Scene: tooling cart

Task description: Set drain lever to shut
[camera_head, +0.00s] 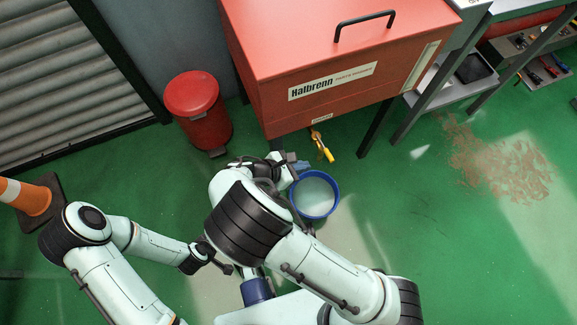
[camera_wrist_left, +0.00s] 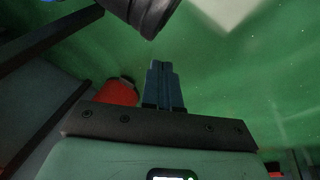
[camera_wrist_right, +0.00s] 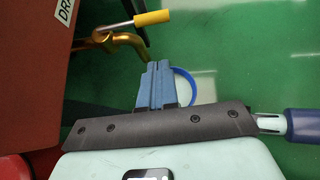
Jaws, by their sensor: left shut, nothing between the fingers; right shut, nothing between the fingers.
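The drain lever has a yellow grip (camera_head: 328,154) and sits on a brass drain tap (camera_head: 317,136) under the front of the red parts washer (camera_head: 275,92). In the right wrist view the lever's grip (camera_wrist_right: 153,18) points right, above the curved brass spout (camera_wrist_right: 128,40). My right gripper (camera_head: 301,166) is shut and empty, left of the lever. In the right wrist view its blue fingertips (camera_wrist_right: 157,64) are just below the spout; contact cannot be told. My left gripper (camera_wrist_left: 162,66) is shut and empty over the floor, away from the lever.
A blue-rimmed bucket (camera_head: 335,197) stands on the floor below the tap, partly behind my right arm. A red bin (camera_head: 205,125) stands left of the washer. A traffic cone (camera_head: 28,198) is at the far left.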

